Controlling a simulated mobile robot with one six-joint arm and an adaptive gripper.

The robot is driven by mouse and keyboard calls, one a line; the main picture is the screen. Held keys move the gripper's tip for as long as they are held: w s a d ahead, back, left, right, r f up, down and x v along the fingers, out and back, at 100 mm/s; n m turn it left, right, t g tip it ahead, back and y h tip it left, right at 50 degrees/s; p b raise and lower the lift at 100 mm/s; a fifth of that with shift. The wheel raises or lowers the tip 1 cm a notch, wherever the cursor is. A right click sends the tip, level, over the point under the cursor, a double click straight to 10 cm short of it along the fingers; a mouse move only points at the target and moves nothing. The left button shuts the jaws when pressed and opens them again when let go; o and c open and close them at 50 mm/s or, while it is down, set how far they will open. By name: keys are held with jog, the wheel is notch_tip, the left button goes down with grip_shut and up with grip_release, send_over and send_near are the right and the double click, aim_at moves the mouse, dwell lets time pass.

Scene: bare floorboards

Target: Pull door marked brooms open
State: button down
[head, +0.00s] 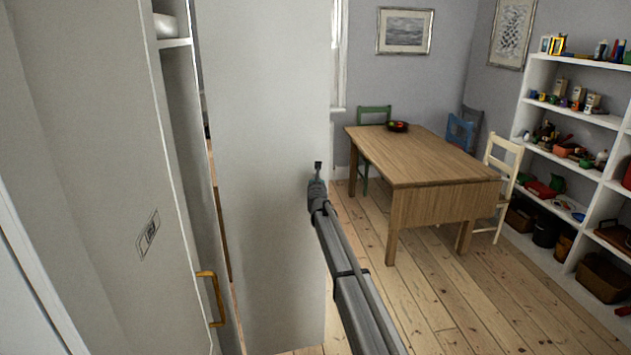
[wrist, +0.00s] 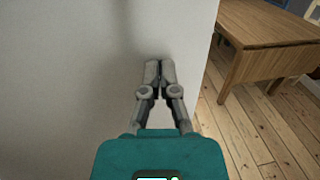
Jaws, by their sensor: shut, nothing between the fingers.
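A white door (head: 110,180) stands at the left in the head view, with a small label (head: 148,235) too small to read and a brass handle (head: 212,300) near its right edge. A plain white panel (head: 262,150) stands upright in the middle, like a door swung open; it carries no visible label or handle. I cannot tell which one is marked brooms. My gripper (head: 318,168) is shut and empty in front of the panel, near its right edge. In the wrist view my shut gripper (wrist: 159,70) points along the panel (wrist: 80,70); contact cannot be told.
Between door and panel, a narrow opening shows a shelf (head: 174,43) with a white bowl (head: 165,25). A wooden table (head: 430,160) with chairs stands beyond at the right. White shelves (head: 575,118) line the right wall. The floorboards (head: 440,310) right of my arm are clear.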

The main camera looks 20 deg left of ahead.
dwell(0.4)
jog(key=s+d, duration=0.7)
jog(key=s, duration=0.5)
jog(key=shift+d, duration=0.15)
